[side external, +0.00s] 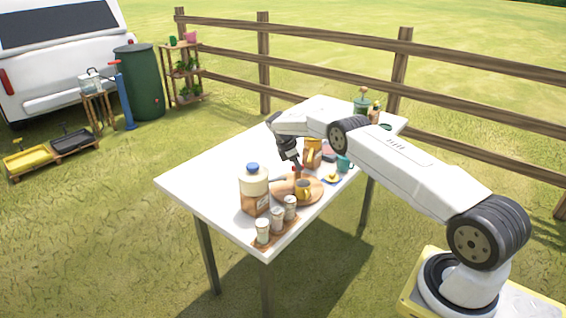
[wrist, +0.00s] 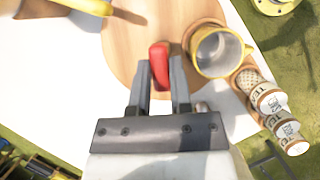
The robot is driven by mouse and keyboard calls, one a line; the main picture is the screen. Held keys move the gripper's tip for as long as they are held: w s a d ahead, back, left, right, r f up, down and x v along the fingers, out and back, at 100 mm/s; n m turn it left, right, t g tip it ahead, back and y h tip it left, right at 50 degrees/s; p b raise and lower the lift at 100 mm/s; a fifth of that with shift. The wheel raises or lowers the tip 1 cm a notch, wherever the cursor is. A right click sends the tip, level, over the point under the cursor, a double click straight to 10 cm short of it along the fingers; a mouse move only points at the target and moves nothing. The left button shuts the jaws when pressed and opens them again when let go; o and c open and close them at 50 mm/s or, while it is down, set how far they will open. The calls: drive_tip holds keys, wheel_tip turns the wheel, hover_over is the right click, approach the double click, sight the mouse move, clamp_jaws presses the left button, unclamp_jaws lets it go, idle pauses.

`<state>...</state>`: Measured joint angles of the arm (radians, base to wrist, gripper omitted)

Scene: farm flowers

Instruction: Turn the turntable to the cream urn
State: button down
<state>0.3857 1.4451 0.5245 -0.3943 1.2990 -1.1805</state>
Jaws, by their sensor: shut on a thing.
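The turntable (side external: 316,190) is a round wooden disc on the white table. It also shows in the wrist view (wrist: 130,45). A red upright handle (wrist: 159,62) stands on it, and my gripper (wrist: 161,72) is shut on this handle, one finger on each side. In the side view my gripper (side external: 297,165) reaches down over the disc. A yellow mug (side external: 303,189) sits on the turntable, just right of my fingers in the wrist view (wrist: 217,50).
Several small tea cups or canisters (side external: 277,219) stand in a row at the near table edge. A brown and yellow container (side external: 312,152) and a teal mug (side external: 344,163) stand beyond the turntable. The table's left part (side external: 205,165) is clear.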

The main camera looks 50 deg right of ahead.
drive_tip(key=shift+m+g, duration=0.3)
drive_tip(key=shift+m, duration=0.6)
idle(0.4)
drive_tip(key=c, duration=0.5)
unclamp_jaws()
drive_tip(key=shift+y, duration=0.3)
drive_tip(key=shift+c, duration=0.2)
drive_tip(key=shift+v, duration=0.75)
wheel_tip(320, 180, up, 8)
drive_tip(key=shift+w+a+r, duration=0.2)
drive_tip(key=shift+w, duration=0.05)
